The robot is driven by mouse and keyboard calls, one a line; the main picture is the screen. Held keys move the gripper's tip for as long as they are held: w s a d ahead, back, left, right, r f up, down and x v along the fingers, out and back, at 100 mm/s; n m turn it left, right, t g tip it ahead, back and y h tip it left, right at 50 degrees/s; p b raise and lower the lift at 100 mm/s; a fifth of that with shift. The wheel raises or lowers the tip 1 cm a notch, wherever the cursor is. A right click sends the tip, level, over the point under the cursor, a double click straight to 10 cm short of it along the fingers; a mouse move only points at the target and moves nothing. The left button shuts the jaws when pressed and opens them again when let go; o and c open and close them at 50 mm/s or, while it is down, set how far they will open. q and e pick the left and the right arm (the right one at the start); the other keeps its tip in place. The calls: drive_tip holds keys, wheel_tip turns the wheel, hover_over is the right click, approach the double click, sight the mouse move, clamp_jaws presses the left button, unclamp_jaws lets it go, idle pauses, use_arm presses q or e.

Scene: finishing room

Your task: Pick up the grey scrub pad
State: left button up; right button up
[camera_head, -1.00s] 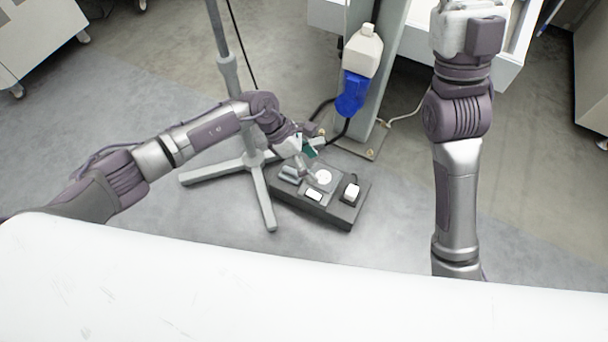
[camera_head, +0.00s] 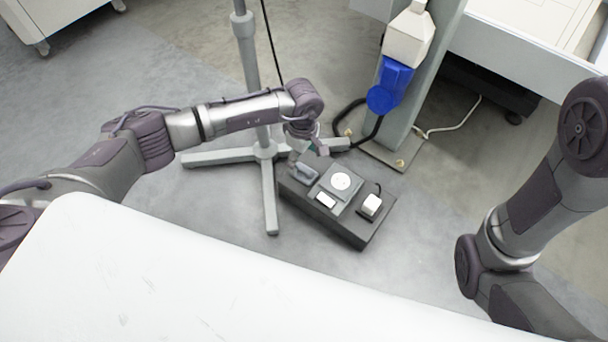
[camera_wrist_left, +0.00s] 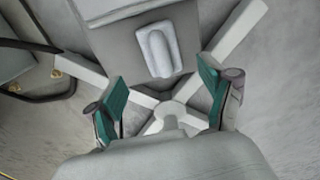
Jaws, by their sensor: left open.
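A light grey oblong piece with a raised middle, which looks like the grey scrub pad (camera_head: 304,174), lies at the left end of a low dark platform (camera_head: 338,225) on the floor. In the left wrist view the pad (camera_wrist_left: 158,52) lies beyond the fingertips, roughly in line with the gap between them. My left gripper (camera_head: 317,148) is just behind the pad in the head view, partly hidden by its own wrist. In the left wrist view its teal-lined fingers (camera_wrist_left: 163,85) are apart, with nothing between them. My right gripper is out of view.
The platform also bears a grey plate with a white disc (camera_head: 340,181), a white block (camera_head: 326,201) and a white piece (camera_head: 371,205). A grey stand (camera_head: 267,185) is close on the left. A white surface (camera_head: 180,280) fills the foreground.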

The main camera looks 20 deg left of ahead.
sight(305, 167)
use_arm(q)
drive_tip(key=shift+d+f+b, duration=0.1)
drive_tip(key=shift+f+b, duration=0.35)
drive_tip(key=shift+f, duration=0.1)
drive_tip(key=f+b, duration=0.2)
drive_tip(key=f, duration=0.1)
drive_tip(key=f+b, duration=0.1)
drive_tip(key=shift+s+d+f+b, duration=0.15)
drive_tip(key=shift+s+d+b, duration=0.15)
drive_tip(key=shift+b, duration=0.1)
drive_tip(key=c, duration=1.3)
drive_tip(key=shift+o, duration=0.2)
drive_tip(key=shift+r, duration=0.2)
